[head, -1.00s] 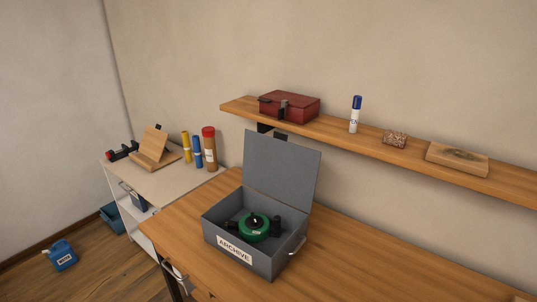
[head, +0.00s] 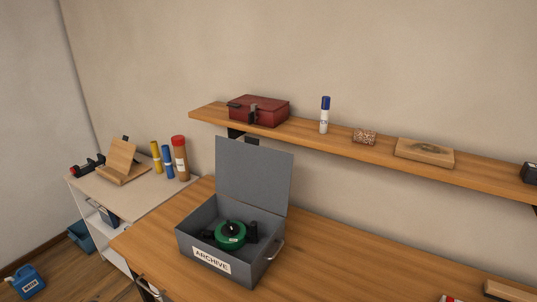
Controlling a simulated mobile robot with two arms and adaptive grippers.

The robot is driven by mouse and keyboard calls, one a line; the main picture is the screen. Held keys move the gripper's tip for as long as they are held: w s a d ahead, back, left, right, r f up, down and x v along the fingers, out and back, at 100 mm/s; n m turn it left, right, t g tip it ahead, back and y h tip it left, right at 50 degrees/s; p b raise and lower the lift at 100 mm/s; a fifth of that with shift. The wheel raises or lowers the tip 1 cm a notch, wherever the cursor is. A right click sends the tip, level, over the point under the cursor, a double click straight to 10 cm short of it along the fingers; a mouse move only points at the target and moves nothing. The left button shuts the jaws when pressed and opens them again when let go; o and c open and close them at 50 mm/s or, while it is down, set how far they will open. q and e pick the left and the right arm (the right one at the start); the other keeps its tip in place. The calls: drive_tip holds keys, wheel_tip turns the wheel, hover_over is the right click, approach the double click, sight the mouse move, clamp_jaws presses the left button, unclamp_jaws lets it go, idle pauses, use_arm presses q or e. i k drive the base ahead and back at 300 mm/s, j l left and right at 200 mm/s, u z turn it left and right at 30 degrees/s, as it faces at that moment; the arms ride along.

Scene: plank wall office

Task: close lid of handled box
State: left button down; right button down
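A grey metal box (head: 181,242) with an "ARCHIVE" label (head: 211,260) stands on the wooden desk in the head view. Its flat grey lid (head: 254,175) stands open, upright at the back edge. A wire handle (head: 276,250) is on the box's right side. Inside the box are a green round reel (head: 231,235) and dark objects around it. Neither of my grippers shows in the head view.
A wall shelf (head: 300,138) above holds a red box (head: 259,110), a marker (head: 325,115) and a wooden block (head: 425,152). A low white cabinet (head: 130,199) stands left.

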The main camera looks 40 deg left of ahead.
sight(247, 172)
drive_tip(key=j+z, duration=0.2)
drive_tip(key=j, duration=0.25)
drive_tip(key=k+j+z, duration=0.15)
drive_tip(key=j, duration=0.25)
drive_tip(key=j+z, duration=0.2)
drive_tip(key=j, duration=0.25)
drive_tip(key=k+j+z, duration=0.2)
drive_tip(key=j, duration=0.2)
